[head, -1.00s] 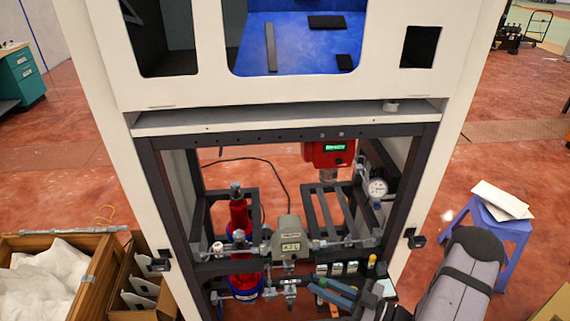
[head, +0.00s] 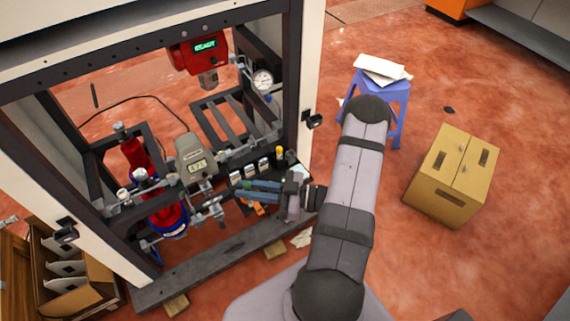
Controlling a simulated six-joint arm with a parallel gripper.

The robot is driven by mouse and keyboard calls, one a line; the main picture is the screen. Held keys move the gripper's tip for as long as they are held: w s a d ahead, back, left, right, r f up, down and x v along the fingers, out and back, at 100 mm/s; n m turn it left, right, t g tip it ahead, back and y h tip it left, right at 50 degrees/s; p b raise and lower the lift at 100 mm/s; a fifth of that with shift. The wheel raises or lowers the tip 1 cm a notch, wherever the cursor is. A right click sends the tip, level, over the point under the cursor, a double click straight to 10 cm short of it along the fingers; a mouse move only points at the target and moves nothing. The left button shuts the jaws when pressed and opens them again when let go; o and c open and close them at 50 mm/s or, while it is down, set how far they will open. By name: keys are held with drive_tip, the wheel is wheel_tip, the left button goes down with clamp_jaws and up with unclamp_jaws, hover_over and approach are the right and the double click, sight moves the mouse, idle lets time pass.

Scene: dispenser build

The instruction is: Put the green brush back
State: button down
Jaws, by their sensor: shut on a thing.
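My gripper (head: 240,190), with blue fingers, reaches left into the lower front of the dispenser frame (head: 210,245). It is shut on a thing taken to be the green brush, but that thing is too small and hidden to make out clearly. The fingers are in front of a row of small dark, white-topped holders (head: 250,170). A small orange item (head: 256,209) shows just below the fingers; I cannot tell whether it touches them.
A grey meter (head: 195,160) and metal fittings (head: 208,210) are close left of my gripper. A red display unit (head: 203,48) and gauge (head: 262,80) are above. A blue stool (head: 378,92) and cardboard box (head: 453,175) stand right. Floor between is clear.

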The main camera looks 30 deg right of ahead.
drive_tip(key=d+f+m+t+h+b, duration=0.5)
drive_tip(key=d+f+b, duration=0.5)
drive_tip(key=d+b, duration=0.45)
drive_tip(key=d+r+m+t+h+b, duration=0.1)
drive_tip(key=d+m+h+b, duration=0.1)
drive_tip(key=d+m+h, duration=0.6)
drive_tip(key=w+d+f+n+h, duration=0.1)
drive_tip(key=w+d+f+n, duration=0.1)
drive_tip(key=w, duration=1.6)
drive_tip(key=shift+w+d+h, duration=0.35)
drive_tip(key=shift+d+h, duration=0.05)
drive_tip(key=shift+d, duration=0.25)
drive_tip(key=shift+f, duration=2.3)
